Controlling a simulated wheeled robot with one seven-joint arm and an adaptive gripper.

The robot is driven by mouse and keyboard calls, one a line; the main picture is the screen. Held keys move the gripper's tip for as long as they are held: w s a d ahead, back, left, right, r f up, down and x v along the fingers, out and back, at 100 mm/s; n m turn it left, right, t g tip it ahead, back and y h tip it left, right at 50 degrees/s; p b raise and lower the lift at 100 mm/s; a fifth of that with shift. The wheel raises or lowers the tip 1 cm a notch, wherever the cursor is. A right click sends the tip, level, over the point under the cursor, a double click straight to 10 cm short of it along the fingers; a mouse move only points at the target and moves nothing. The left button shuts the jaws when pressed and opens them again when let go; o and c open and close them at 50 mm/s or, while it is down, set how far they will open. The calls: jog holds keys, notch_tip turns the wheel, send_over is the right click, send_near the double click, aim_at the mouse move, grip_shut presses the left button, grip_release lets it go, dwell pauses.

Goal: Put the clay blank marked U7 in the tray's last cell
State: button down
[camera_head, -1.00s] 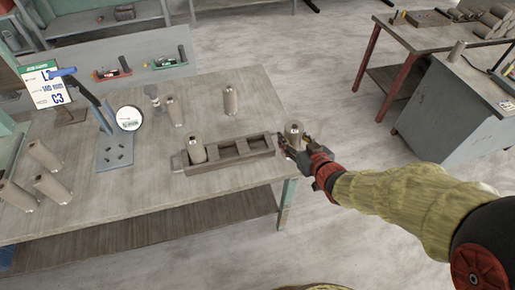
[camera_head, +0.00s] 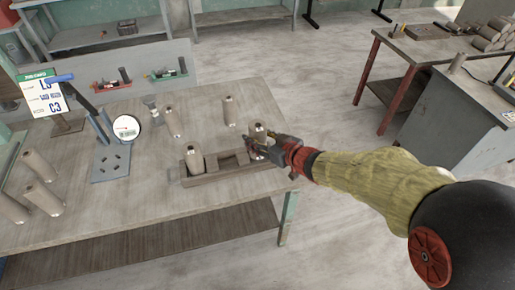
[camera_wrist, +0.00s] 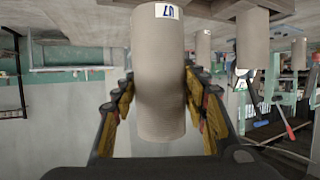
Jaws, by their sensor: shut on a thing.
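My gripper (camera_head: 266,147) is shut on an upright grey-brown clay blank (camera_head: 259,131). In the wrist view the same blank (camera_wrist: 158,80) stands between the fingers, with a white label whose blue mark reads U7 upside down. In the head view it is at the right end of the dark tray (camera_head: 225,177), over the last cell. My fingers hide its foot, so I cannot tell whether it rests in the cell or hangs above it. Another blank (camera_head: 195,160) stands in the tray's left cell. The middle cell looks empty.
Two blanks stand behind the tray, one (camera_head: 230,110) close to it and one (camera_head: 173,122) further left. Several blanks (camera_head: 43,197) stand at the table's left. A round dial (camera_head: 126,128) and a sign (camera_head: 42,95) stand at the back left. The table's front is clear.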

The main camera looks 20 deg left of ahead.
jog(key=w+f, duration=0.1)
jog(key=w+a+f+b, duration=0.1)
jog(key=f, duration=0.1)
jog(key=shift+w+f, duration=0.2)
jog(key=shift+w, duration=0.2)
jog(key=shift+w+a+f+b, duration=0.1)
jog(key=shift+w+f+b, duration=0.05)
jog(key=shift+f+b, duration=0.65)
jog(key=shift+w+f+b, duration=0.15)
jog(key=shift+f+b, duration=0.3)
jog(key=shift+f, duration=0.6)
jog(key=shift+f, duration=0.2)
jog(key=c, duration=1.1)
grip_release()
jog(key=shift+s, duration=0.1)
jog(key=shift+o, duration=0.5)
